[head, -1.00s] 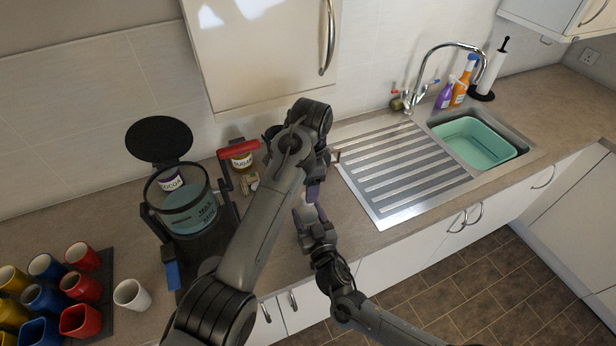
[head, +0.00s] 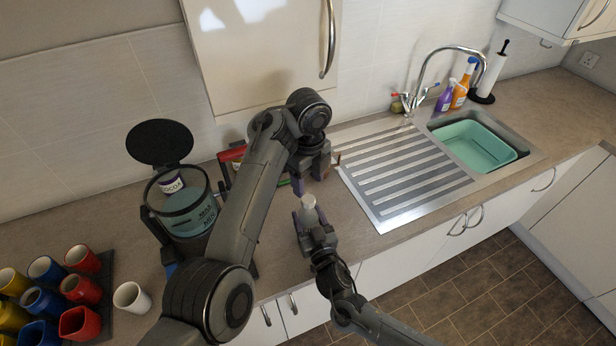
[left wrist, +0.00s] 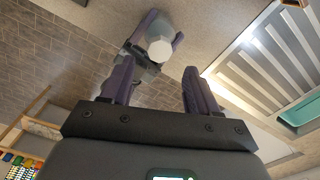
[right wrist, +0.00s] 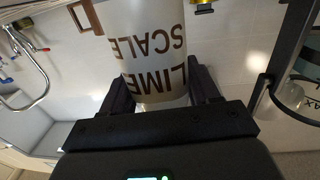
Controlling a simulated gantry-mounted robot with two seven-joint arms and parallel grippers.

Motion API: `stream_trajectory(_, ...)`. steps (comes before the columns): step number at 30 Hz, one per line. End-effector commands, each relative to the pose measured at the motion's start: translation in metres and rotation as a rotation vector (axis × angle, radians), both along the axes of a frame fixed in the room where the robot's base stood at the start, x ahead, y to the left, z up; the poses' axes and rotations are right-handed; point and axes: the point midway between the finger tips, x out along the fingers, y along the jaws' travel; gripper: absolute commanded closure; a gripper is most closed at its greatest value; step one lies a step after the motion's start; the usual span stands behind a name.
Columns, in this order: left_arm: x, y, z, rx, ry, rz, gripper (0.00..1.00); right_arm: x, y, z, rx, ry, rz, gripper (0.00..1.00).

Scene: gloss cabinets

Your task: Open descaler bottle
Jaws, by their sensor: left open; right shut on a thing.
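The descaler bottle (head: 309,214) is pale, and my right gripper (head: 308,222) is shut around it, holding it up near the counter's front edge. In the right wrist view its body (right wrist: 152,45) reads "LIME SCALE" upside down between the fingers. My left gripper (head: 310,180) is open and empty, above and behind the bottle. In the left wrist view the bottle's round white top (left wrist: 160,50) shows beyond the open fingers. I cannot tell whether that top is a cap or an open mouth.
A drainer (head: 405,178) and sink with a green basin (head: 470,147) are to the right. Spray bottles (head: 461,84) stand behind the sink. A coffee machine tank (head: 187,208), a white cup (head: 131,297) and coloured mugs (head: 80,290) are left. A wall cabinet (head: 262,50) hangs above.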

Motion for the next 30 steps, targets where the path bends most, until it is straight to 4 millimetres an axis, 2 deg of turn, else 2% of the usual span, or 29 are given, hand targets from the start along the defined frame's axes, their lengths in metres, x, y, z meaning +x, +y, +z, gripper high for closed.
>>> stream_trajectory(6,0.000,0.000,-0.031,0.001,0.001,0.000,0.40,0.000,0.000,0.000,0.000,0.001,0.000,1.00)
stream_trajectory(12,0.000,0.000,-0.053,0.001,0.000,0.001,0.40,0.000,0.000,0.000,0.000,0.001,0.000,1.00)
stream_trajectory(18,0.000,0.000,-0.064,0.000,0.000,0.001,0.40,0.000,0.000,0.000,0.000,0.001,0.000,1.00)
stream_trajectory(27,0.000,0.000,-0.065,0.000,0.000,0.002,0.40,0.000,0.000,-0.001,0.000,0.001,0.000,1.00)
stream_trajectory(30,0.000,0.000,-0.065,0.000,0.000,0.002,0.55,0.000,0.000,-0.001,0.000,0.001,0.000,1.00)
